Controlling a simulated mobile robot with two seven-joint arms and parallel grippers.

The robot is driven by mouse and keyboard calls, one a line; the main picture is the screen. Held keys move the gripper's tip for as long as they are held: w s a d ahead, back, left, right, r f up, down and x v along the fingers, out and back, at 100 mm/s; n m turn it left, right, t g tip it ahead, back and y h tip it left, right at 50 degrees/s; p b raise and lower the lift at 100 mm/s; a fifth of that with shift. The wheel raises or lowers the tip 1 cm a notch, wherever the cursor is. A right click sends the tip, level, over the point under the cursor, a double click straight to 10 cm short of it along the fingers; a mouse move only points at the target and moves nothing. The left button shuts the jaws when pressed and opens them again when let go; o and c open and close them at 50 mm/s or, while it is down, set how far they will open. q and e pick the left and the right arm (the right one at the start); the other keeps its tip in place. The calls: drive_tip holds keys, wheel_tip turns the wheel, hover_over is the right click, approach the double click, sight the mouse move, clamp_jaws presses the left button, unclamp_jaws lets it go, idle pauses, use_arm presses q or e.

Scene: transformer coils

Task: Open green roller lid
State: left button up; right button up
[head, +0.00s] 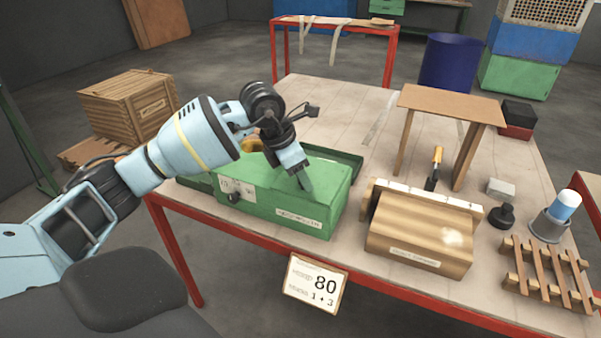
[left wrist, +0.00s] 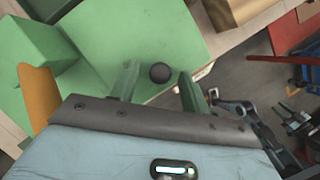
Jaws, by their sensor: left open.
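A green box with a green lid (head: 325,178) stands on the table, left of centre in the head view. Its front carries a label and a dark round knob (head: 234,197). The lid looks closed. My left gripper (head: 305,183) is over the top of the box, pointing down. In the left wrist view its fingers (left wrist: 158,86) are apart, with a dark round knob (left wrist: 160,72) showing between and just beyond them. The green surface (left wrist: 150,30) fills much of that view. I cannot tell whether the fingers touch the box. My right gripper is not in view.
A wooden roller box (head: 420,235) stands right of the green box, with a wooden stand (head: 450,104) behind it. The table's back left (head: 335,105) is clear.

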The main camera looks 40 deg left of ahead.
use_arm(q)
clamp_jaws()
drive_tip(key=shift+r, duration=0.1)
idle(0.3)
